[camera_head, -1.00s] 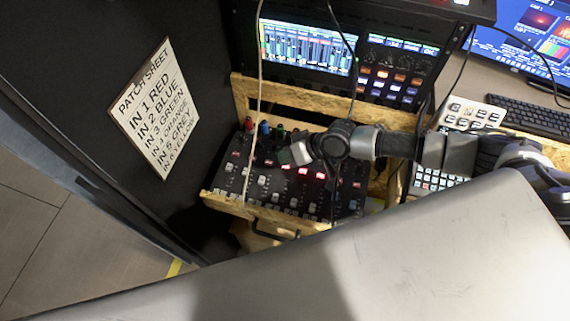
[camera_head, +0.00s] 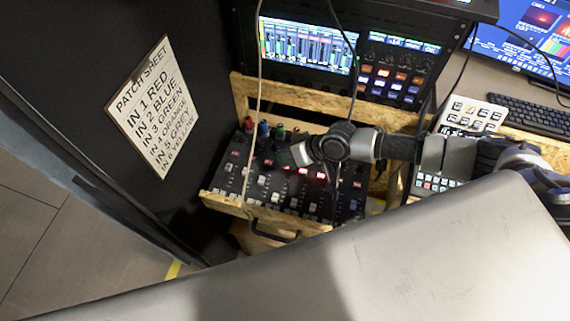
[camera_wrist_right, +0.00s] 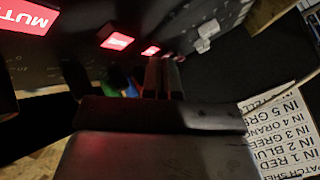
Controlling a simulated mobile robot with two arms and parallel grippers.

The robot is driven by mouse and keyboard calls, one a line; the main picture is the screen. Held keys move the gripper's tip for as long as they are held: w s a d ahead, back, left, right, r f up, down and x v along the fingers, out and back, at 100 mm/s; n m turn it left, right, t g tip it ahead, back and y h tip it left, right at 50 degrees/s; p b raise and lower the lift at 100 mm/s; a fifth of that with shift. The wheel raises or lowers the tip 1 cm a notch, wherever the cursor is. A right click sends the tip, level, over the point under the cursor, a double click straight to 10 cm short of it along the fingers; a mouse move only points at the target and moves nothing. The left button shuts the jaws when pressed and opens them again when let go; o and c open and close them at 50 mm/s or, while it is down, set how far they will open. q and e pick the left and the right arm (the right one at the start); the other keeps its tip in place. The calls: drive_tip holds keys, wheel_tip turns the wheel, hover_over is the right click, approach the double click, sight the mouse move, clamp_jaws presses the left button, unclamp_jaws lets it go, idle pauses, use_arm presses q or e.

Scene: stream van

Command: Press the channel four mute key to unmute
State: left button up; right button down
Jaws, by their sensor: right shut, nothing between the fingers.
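The black mixer (camera_head: 240,190) lies in a wooden drawer, with rows of faders and mute keys. Lit red mute keys (camera_head: 303,171) show right of its middle in the head view; channel numbers cannot be read. The right wrist view shows three lit keys: a large one marked MUTE (camera_wrist_right: 28,15), a middle key (camera_wrist_right: 117,41) and a small far key (camera_wrist_right: 151,50). My right gripper (camera_head: 287,160) is over the mixer, shut and empty. In the right wrist view its fingertips (camera_wrist_right: 165,65) are beside the far key; contact cannot be told. My left gripper is out of view.
Colored plugs (camera_head: 264,128) and cables stand at the mixer's back edge. A thin cable (camera_head: 258,100) hangs in front of it. A rack screen (camera_head: 305,47) is behind, a patch sheet (camera_head: 153,107) on the left wall, and a white keypad (camera_head: 472,115) at the right.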

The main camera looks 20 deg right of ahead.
drive_tip(key=shift+f, duration=0.2)
drive_tip(key=shift+r, duration=0.1)
drive_tip(key=shift+r+p, duration=0.6)
wheel_tip(320, 180, up, 6)
drive_tip(key=p, duration=0.5)
idle(0.3)
